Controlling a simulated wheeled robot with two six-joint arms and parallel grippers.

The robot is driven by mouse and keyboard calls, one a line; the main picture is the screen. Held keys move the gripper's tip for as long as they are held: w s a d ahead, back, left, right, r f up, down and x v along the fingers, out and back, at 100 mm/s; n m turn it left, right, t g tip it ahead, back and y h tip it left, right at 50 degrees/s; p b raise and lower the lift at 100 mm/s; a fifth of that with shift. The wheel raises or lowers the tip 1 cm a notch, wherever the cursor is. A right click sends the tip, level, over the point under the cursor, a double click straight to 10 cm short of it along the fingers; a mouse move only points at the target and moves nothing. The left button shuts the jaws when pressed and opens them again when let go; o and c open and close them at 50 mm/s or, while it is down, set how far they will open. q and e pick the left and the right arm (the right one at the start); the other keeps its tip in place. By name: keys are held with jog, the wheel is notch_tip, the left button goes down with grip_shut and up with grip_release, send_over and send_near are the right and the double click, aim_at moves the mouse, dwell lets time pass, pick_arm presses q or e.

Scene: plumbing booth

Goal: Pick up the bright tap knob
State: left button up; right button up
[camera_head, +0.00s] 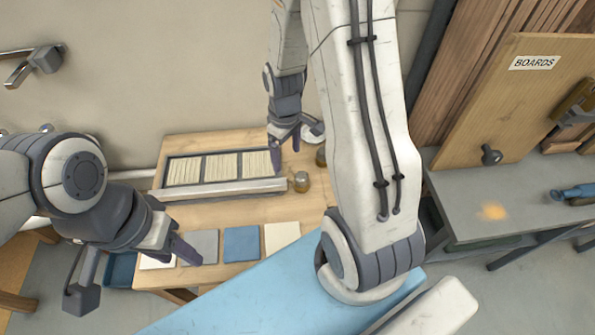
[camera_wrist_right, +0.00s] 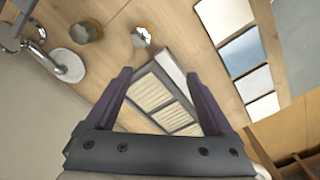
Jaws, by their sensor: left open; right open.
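A brass-coloured knob (camera_head: 301,181) stands on the wooden table just right of the slatted tray; it is the brighter of two in the head view. It also shows beyond my fingertips in the right wrist view (camera_wrist_right: 142,38). A darker knob (camera_head: 320,157) stands behind it, partly hidden by my arm; the wrist view shows it left of the first (camera_wrist_right: 85,31). My right gripper (camera_head: 286,151) is open and empty above the table, behind and left of the brass knob. My left gripper (camera_head: 184,246) is open and empty near the table's front left.
The slatted tray (camera_head: 226,187) fills the table's back left. Several coloured squares, including a blue one (camera_head: 241,244), lie along the front. A small white basin with a tap (camera_wrist_right: 68,66) is at the back. A grey bench (camera_head: 460,215) stands right.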

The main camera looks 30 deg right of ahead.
aim_at(302, 175)
jog(key=d+f, duration=0.1)
jog(key=d, duration=0.1)
jog(key=d+f, duration=0.1)
jog(key=d, duration=0.1)
jog(key=shift+s+f, duration=0.1)
jog(key=shift+f, duration=0.25)
notch_tip(302, 175, down, 5)
jog(key=shift+d+r, duration=0.1)
jog(key=shift+s+d+f+p, duration=0.1)
jog(key=shift+f+p, duration=0.25)
jog(key=shift+f, duration=1.1)
jog(key=shift+s+f+p, duration=0.1)
jog(key=shift+f+p, duration=0.25)
jog(key=shift+f, duration=1.05)
grip_shut()
